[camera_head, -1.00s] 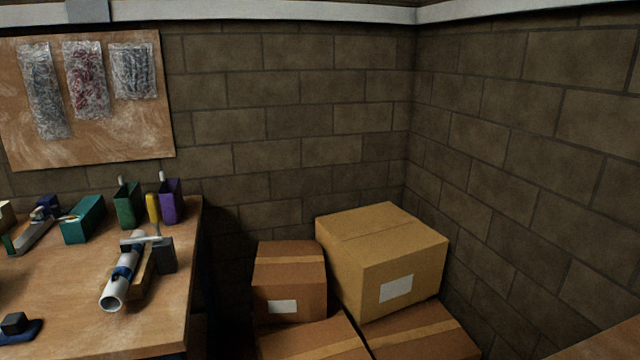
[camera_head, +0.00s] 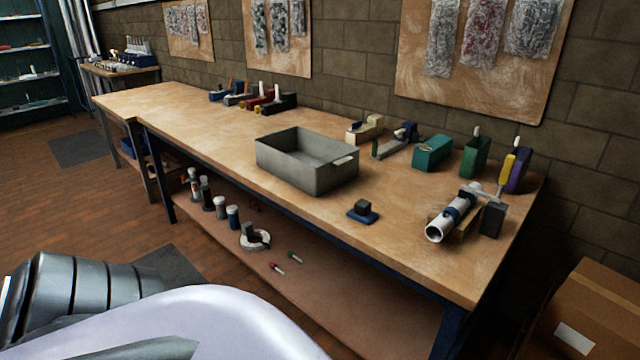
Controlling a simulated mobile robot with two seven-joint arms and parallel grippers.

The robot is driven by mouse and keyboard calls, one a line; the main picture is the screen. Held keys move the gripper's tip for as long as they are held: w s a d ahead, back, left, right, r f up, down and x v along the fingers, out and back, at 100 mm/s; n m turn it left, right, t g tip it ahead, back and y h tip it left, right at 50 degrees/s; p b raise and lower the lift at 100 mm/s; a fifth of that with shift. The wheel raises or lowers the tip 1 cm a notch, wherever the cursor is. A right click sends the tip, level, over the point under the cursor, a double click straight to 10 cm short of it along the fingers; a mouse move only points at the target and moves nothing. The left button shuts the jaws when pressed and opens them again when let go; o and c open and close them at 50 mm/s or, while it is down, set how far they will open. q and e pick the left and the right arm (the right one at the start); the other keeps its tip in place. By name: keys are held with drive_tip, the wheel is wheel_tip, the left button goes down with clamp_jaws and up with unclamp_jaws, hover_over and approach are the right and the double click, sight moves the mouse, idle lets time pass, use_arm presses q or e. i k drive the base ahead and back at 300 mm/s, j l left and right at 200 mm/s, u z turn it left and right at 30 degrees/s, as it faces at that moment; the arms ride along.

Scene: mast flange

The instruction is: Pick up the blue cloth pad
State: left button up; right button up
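A small blue pad (camera_head: 352,217) lies flat on the wooden workbench (camera_head: 400,233) near its front edge, with a dark block (camera_head: 363,206) on top of it. I cannot tell from here whether it is cloth. It sits between the grey bin and the white pipe. Neither of my grippers is in view; only parts of my own body show at the lower left.
A grey bin (camera_head: 300,175) stands left of the pad. A white pipe in a clamp (camera_head: 450,216) is to the right. Coloured holders (camera_head: 433,152) line the back. Bottles (camera_head: 220,207) stand on the lower shelf. A cardboard box (camera_head: 590,315) is at the lower right.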

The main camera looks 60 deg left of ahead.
sight(361, 211)
drive_tip(key=u, duration=1.5)
